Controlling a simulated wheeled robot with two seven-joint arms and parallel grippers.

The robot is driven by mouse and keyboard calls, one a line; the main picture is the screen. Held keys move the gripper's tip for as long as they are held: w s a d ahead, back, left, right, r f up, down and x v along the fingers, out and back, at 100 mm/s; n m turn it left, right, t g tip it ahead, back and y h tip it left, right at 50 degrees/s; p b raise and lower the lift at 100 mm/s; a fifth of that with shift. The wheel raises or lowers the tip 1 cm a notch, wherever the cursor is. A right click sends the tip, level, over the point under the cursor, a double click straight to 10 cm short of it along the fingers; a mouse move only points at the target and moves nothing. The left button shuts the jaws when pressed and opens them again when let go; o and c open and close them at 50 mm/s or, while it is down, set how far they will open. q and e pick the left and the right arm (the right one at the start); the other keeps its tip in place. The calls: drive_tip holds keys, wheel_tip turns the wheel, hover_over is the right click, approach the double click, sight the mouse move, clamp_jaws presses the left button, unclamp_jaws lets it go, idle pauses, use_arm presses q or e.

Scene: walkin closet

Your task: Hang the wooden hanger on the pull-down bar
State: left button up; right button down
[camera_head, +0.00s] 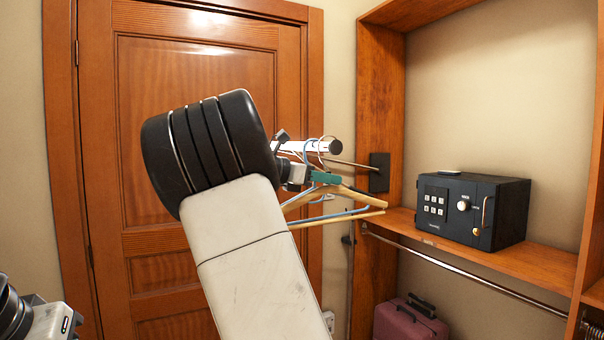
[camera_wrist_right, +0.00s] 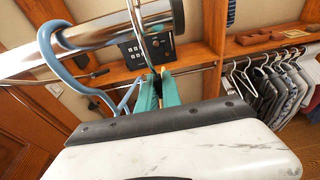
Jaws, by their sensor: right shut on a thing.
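My right gripper (camera_head: 323,178) has teal fingers shut on the wooden hanger (camera_head: 362,197) near the base of its hook. The fingers show in the right wrist view (camera_wrist_right: 160,92), with the thin metal hook rising between them across the bar. The pull-down bar (camera_head: 310,146) is a shiny tube with a dark end; it also shows in the right wrist view (camera_wrist_right: 105,36). The wooden hanger's hook is at the bar's near end, but I cannot tell whether it bears on it. My right arm hides part of the bar. My left gripper is out of view.
A blue hanger (camera_wrist_right: 48,45) hooks over the bar close beside the fingers. A black safe (camera_head: 472,210) stands on the wooden shelf (camera_head: 540,264), with a rod (camera_head: 470,268) below. A maroon suitcase (camera_head: 405,322) stands lower down. Clothes (camera_wrist_right: 280,82) hang at the far right.

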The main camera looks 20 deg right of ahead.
drive_tip(key=shift+f, duration=0.35)
drive_tip(key=c, duration=1.5)
unclamp_jaws()
drive_tip(key=shift+o, duration=0.2)
